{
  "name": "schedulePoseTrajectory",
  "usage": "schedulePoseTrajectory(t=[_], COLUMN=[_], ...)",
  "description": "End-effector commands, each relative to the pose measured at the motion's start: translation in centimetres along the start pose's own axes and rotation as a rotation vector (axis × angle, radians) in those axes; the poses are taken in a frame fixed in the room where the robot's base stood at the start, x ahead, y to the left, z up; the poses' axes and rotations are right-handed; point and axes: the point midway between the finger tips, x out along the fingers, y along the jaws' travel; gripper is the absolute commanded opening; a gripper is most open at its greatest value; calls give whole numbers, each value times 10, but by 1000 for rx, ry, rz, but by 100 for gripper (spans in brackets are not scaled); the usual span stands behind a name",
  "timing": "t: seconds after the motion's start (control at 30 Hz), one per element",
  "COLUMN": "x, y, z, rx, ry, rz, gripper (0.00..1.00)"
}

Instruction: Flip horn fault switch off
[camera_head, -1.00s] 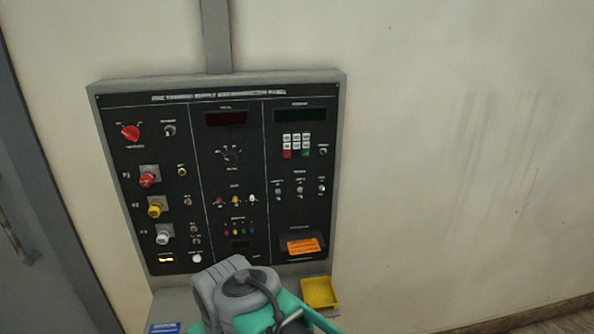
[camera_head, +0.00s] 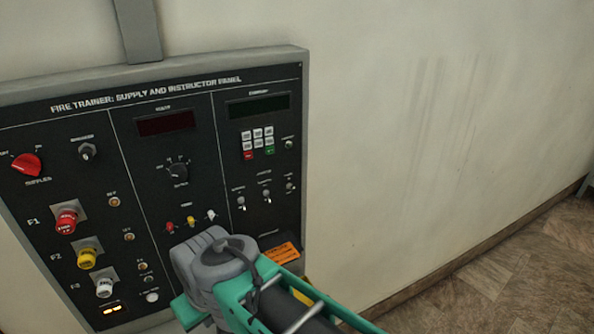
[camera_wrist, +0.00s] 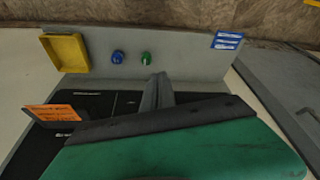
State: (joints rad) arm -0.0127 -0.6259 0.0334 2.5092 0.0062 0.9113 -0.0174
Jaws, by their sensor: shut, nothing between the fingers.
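The black instructor panel (camera_head: 190,100) hangs on the wall at the left of the head view. At its right side, below the keypad, is a row of small toggle switches (camera_head: 266,196); their labels are too blurred to tell which is the horn fault switch. My grey and green arm stands in front of the panel's lower part and hides some of it. My gripper (camera_wrist: 157,88) shows in the wrist view, shut and empty, over the panel's lower edge. Its fingertips are hidden in the head view.
A grey ledge (camera_wrist: 190,55) below the panel carries a yellow tray (camera_wrist: 66,53), a blue button (camera_wrist: 117,57), a green button (camera_wrist: 146,58) and blue labels (camera_wrist: 227,40). An orange tag (camera_head: 278,255) is on the lower right of the panel. The wall (camera_head: 420,150) to the right is bare.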

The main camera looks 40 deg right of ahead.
Motion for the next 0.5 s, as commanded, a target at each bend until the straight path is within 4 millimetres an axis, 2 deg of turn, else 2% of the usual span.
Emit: schedulePoseTrajectory(t=[0.17, 0.27, 0.37, 0.4, 0.47, 0.5], x=[-8, -35, -81, -102, -134, -155], y=[3, 18, 52, 75, 115, 144], z=[-8, -38, -86, -104, -125, -132], rx=[17, 83, 180, 220, 277, 311], ry=[2, 11, 29, 39, 51, 58], rz=[-6, -34, -75, -89, -101, -104], gripper=[0, 0, 0, 0, 0, 0])
